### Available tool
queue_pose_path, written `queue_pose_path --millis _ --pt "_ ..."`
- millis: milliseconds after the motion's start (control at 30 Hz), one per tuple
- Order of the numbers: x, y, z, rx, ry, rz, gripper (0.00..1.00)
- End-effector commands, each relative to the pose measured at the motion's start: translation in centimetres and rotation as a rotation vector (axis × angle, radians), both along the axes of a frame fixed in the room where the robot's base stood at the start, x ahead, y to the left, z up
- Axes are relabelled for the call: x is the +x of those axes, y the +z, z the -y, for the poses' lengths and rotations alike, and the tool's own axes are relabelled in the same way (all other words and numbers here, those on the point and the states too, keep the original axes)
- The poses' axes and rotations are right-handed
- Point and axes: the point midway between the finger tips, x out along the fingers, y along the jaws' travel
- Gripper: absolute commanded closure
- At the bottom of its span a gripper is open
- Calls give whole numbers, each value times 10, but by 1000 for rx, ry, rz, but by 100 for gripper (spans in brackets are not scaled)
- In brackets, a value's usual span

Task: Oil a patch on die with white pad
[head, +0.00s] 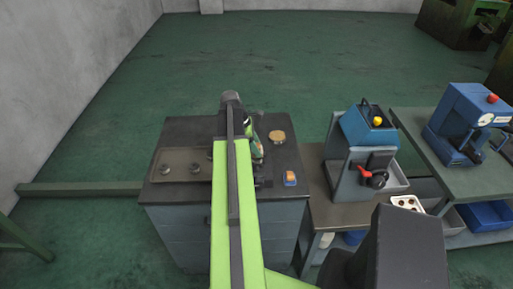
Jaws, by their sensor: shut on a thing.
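My green and dark arm reaches up the middle of the head view over a dark-topped cabinet (215,130). It hides its own end, so I cannot make out my gripper's fingers or what is between them. On the left of the cabinet top is a flat brown-grey tray (180,154) with two small round metal pieces, one on the left (165,169) and one on the right (194,168). I cannot tell whether either is the die. No white pad can be made out. A partly hidden green and pale object (258,150) shows just right of my arm.
A round tan disc (277,136) and an orange and blue item (290,178) lie on the cabinet's right side. A blue and grey machine (368,150) stands on a bench at right, a blue press (465,120) beyond it. Open green floor (290,70) lies behind.

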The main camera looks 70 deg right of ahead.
Motion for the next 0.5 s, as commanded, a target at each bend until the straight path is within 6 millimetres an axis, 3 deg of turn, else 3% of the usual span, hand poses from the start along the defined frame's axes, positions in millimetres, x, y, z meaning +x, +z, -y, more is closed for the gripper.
queue_pose_path --millis 500 --pt "0 60 0 0 0 -1 79"
